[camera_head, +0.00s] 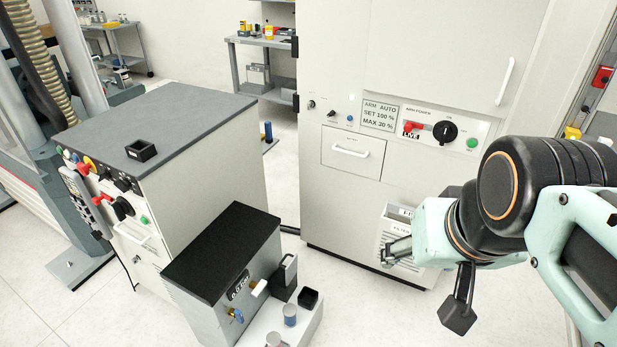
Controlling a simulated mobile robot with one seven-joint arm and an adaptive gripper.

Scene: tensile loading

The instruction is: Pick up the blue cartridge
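A small upright cylinder (290,314) with a grey top and blue on its side stands on a pale surface at the bottom of the view; it looks like the blue cartridge. A second similar cylinder (274,340) is cut off by the bottom edge, and its colour is unclear. My gripper (388,251) is at the right, in front of the tall cabinet, pointing left. It is above and to the right of the cylinders, well apart from them. Its fingers are small here, and their opening is unclear.
A black square holder (308,298) sits beside the cylinder. A grey machine with a black top (222,252) stands to its left. A larger cabinet with a dark top (158,112) carries a black tray (141,150). The tall cabinet (335,200) stands behind. Floor (370,318) is clear at lower right.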

